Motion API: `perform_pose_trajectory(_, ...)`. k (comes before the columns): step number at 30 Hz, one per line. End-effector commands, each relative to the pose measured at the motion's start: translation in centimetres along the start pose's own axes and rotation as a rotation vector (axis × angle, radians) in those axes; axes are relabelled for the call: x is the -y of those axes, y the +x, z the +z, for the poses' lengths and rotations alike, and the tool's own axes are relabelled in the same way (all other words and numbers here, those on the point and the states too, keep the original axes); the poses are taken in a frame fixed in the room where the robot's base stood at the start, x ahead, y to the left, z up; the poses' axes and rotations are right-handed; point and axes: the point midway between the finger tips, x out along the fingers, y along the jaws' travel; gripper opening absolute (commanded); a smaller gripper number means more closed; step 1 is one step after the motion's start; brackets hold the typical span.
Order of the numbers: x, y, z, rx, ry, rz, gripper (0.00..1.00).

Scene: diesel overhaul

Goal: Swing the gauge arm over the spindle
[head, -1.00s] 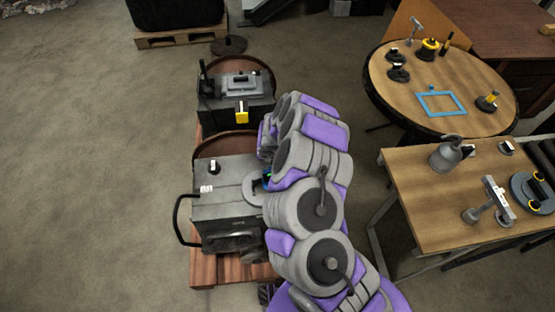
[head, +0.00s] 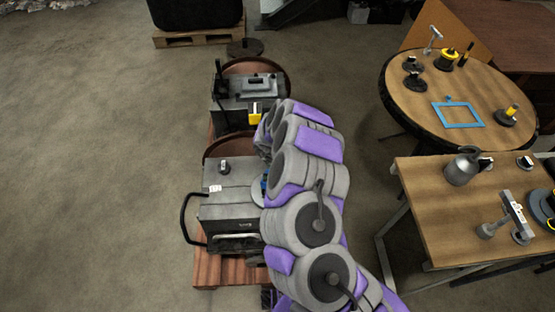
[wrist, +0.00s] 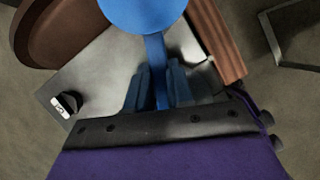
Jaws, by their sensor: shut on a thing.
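A blue bar with a round blue disc (wrist: 145,10) at its end, seemingly the gauge arm, shows at the top of the wrist view. My gripper (wrist: 158,88) is shut on the bar, with its blue fingers on both sides of it. Below is the pale top of a grey machine (wrist: 88,75); the same machine (head: 225,205) stands left of my arm in the head view. Part of a pale disc (head: 258,192) shows at its right edge, beside my arm. In the head view my arm hides the fingers. I cannot make out the spindle.
A small black knob with a white label (wrist: 67,103) sits on the machine top. A second dark machine (head: 235,92) with a yellow block stands behind. On the right are a bench (head: 430,215) and a round table (head: 415,105) with tools. The floor at left is clear.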

Motion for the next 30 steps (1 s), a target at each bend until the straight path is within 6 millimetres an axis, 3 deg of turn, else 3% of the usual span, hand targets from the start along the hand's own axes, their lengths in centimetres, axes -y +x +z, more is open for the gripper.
perform_pose_trajectory(9,-0.2,-0.2,0.2,0.006,0.002,0.006,0.47)
perform_pose_trajectory(20,-0.1,-1.0,0.2,0.003,0.002,0.007,0.47)
perform_pose_trajectory(30,-0.3,-5.7,0.3,0.004,0.004,0.011,0.47)
